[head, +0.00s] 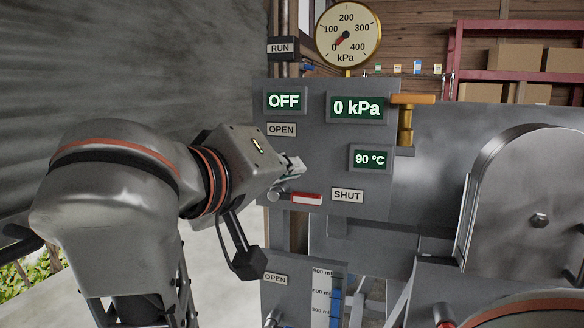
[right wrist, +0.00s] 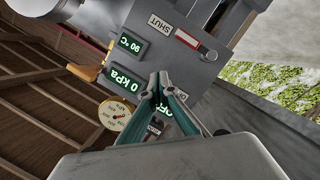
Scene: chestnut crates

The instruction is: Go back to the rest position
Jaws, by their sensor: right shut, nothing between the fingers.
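My right gripper (head: 294,167) is in front of the grey control panel (head: 320,150), near its left edge. In the right wrist view its two fingers (right wrist: 162,92) are together with nothing between them. A red-handled lever (head: 307,199) sits just below the gripper, its handle pointing toward the SHUT label (head: 347,195). It also shows in the right wrist view (right wrist: 188,38), apart from the fingers. The panel displays read OFF, 0 kPa and 90 °C. My left gripper is not in view.
A round pressure gauge (head: 347,34) stands above the panel, with a brass valve (head: 405,118) at its right. A large metal drum lid (head: 530,205) is at the right. A lower panel (head: 280,300) has a level gauge. Red shelving (head: 515,30) holds cardboard boxes behind.

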